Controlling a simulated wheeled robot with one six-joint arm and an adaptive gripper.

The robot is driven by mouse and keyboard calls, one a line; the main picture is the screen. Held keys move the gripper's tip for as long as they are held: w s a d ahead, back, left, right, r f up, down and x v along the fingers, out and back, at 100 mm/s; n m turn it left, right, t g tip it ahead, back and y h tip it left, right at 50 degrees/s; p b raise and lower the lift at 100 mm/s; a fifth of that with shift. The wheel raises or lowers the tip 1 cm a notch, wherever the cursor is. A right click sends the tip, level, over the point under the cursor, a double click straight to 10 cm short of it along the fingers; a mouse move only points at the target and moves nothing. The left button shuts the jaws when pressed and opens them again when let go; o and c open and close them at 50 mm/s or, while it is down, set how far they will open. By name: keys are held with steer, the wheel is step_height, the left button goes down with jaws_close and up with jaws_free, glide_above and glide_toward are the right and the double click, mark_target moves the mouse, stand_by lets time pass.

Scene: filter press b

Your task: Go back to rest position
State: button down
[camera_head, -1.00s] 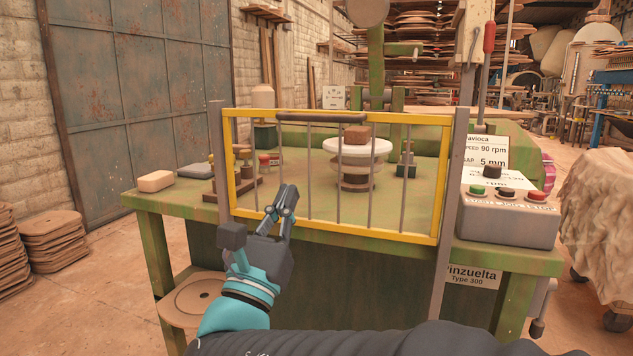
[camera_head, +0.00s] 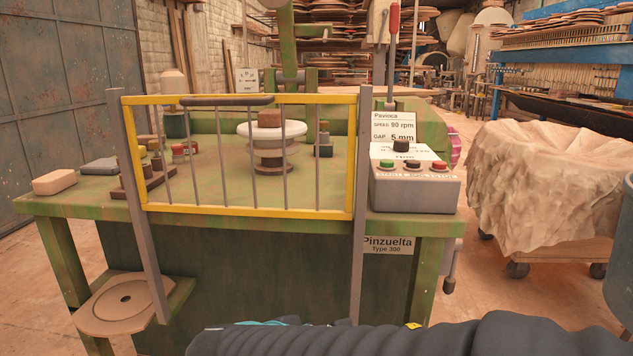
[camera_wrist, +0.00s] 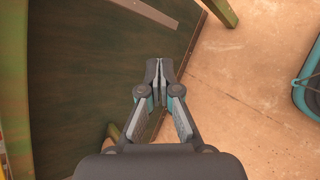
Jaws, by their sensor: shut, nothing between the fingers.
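My gripper (camera_wrist: 159,80) shows in the wrist view with its fingertips together and nothing between them. It hangs in front of the dark green side panel (camera_wrist: 85,70), with bare floor to its right. In the head view my arm lies low across the bottom edge, and the gripper's fingers are hidden there. The green press table (camera_head: 210,222) stands ahead, with its yellow-framed guard (camera_head: 252,211) upright in front of a round white plate (camera_head: 288,130) that carries a brown block (camera_head: 270,118).
A grey control box (camera_head: 415,190) with buttons sits at the table's right end. A cloth-covered cart (camera_head: 530,180) stands to the right. A round board (camera_head: 110,308) rests on a low shelf at left. Floor is open between table and cart.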

steer(key=s+d+f+m+g+y, duration=0.4)
steer(key=s+d+m+g, duration=0.3)
steer(key=m, duration=0.5)
steer(key=s+d+r+m+t+y+p, duration=0.1)
steer(key=s+d+r+m+t, duration=0.2)
steer(key=d+m, duration=0.4)
steer(key=shift+s+d+r+m+p, duration=0.3)
steer(key=shift+s+d+r+p, duration=0.15)
steer(key=shift+d+r, duration=0.55)
